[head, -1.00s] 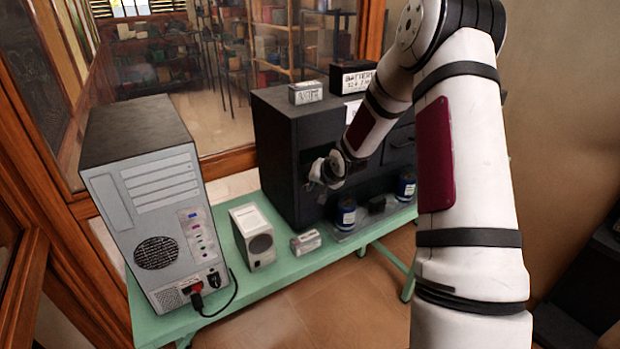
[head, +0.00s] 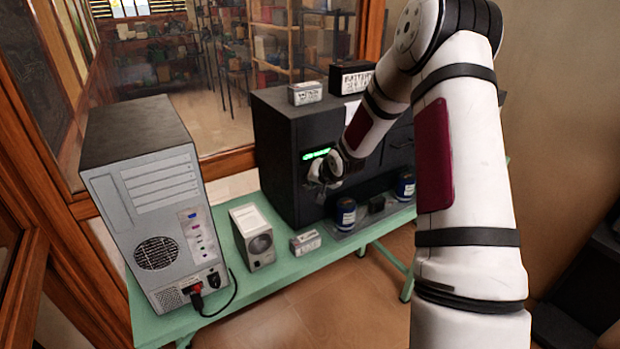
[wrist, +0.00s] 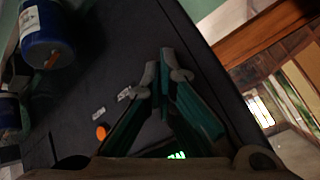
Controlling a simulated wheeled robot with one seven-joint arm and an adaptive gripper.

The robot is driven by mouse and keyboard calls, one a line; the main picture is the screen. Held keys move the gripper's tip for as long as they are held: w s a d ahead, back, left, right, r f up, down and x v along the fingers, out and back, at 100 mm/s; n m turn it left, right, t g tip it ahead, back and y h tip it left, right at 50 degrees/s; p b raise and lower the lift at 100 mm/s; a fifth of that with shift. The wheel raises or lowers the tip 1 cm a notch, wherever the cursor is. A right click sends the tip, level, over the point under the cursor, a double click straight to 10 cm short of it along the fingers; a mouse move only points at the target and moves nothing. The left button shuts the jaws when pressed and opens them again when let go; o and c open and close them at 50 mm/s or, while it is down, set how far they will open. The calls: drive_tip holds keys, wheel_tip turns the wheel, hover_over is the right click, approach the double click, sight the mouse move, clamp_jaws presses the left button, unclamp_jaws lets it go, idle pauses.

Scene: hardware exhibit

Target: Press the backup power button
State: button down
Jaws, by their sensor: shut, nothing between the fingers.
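A dark battery cabinet (head: 283,160) stands on the green bench, and a green display (head: 316,153) on its front is lit. My gripper (head: 313,179) is shut and empty at the cabinet's front, just below the display. In the wrist view my shut fingertips (wrist: 166,62) are close to the dark front panel (wrist: 110,55); I cannot tell whether they touch it. An orange round button (wrist: 101,132) shows left of the fingers, near two small pale labels (wrist: 124,94). The lit display (wrist: 177,156) shows between the fingers. Whether a button lies behind the fingertips is hidden.
A grey computer tower (head: 150,200), a small white box unit (head: 254,237) and a small boxed battery (head: 306,242) stand on the green bench (head: 283,278) at left. Blue cans (head: 345,215) stand before the cabinet. A glazed wooden partition (head: 210,166) is behind.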

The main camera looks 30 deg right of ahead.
drive_tip(key=shift+s, duration=0.35)
drive_tip(key=s+p, duration=0.3)
drive_tip(key=s, duration=0.3)
drive_tip(key=shift+d+p, duration=0.15)
drive_tip(key=shift+p, duration=0.2)
idle(0.4)
